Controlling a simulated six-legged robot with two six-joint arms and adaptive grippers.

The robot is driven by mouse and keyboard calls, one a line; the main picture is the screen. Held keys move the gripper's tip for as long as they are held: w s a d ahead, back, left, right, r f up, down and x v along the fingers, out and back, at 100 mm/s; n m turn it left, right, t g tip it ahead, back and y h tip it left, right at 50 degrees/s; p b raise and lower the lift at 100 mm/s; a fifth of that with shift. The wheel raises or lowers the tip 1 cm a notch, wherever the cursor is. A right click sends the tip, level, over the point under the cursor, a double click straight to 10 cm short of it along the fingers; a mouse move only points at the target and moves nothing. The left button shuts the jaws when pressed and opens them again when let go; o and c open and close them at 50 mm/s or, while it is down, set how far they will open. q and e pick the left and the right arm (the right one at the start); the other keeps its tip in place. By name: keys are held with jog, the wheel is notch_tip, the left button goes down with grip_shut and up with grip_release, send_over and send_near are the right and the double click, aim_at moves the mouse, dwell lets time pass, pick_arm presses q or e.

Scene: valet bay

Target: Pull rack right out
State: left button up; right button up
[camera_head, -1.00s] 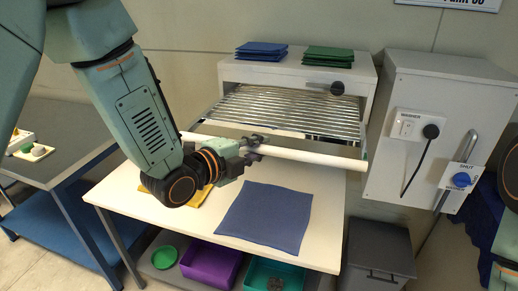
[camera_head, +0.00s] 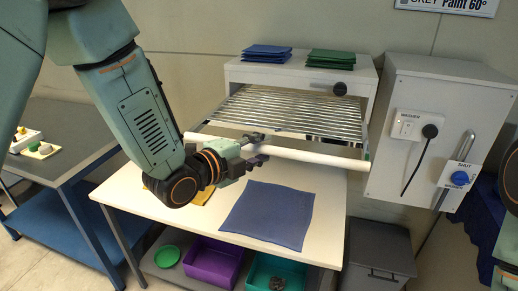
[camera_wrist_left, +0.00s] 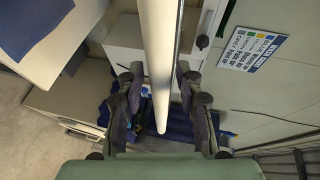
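The rack (camera_head: 292,112) is a row of shiny metal bars standing out from a white cabinet (camera_head: 299,72) on the white table. A thick white rail (camera_head: 316,157) runs across its front. My left gripper (camera_head: 256,148) is at the rail's middle, with one finger on each side of it. In the left wrist view, the white rail (camera_wrist_left: 160,60) passes between the fingers of the left gripper (camera_wrist_left: 160,100), with gaps showing beside it, so the gripper looks open around it. My right gripper is not in view; only part of my right arm shows at the right edge.
A blue cloth (camera_head: 268,214) lies on the white table (camera_head: 322,191) below the rail. Folded blue (camera_head: 267,51) and green cloths (camera_head: 331,59) lie on the cabinet. A grey box with a washer switch (camera_head: 408,126) and lever (camera_head: 459,178) stands right.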

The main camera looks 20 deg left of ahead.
pick_arm(q)
jog(key=shift+o, duration=0.4)
jog(key=shift+w+d+f, duration=0.15)
jog(key=shift+w+d, duration=0.05)
jog(key=shift+w, duration=0.05)
jog(key=v, duration=0.5)
jog(key=shift+s+a, duration=0.1)
jog(key=shift+v, duration=0.75)
jog(key=shift+s+a, duration=0.2)
jog(key=shift+s, duration=0.25)
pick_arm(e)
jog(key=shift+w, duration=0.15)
pick_arm(q)
jog(key=shift+w, duration=0.2)
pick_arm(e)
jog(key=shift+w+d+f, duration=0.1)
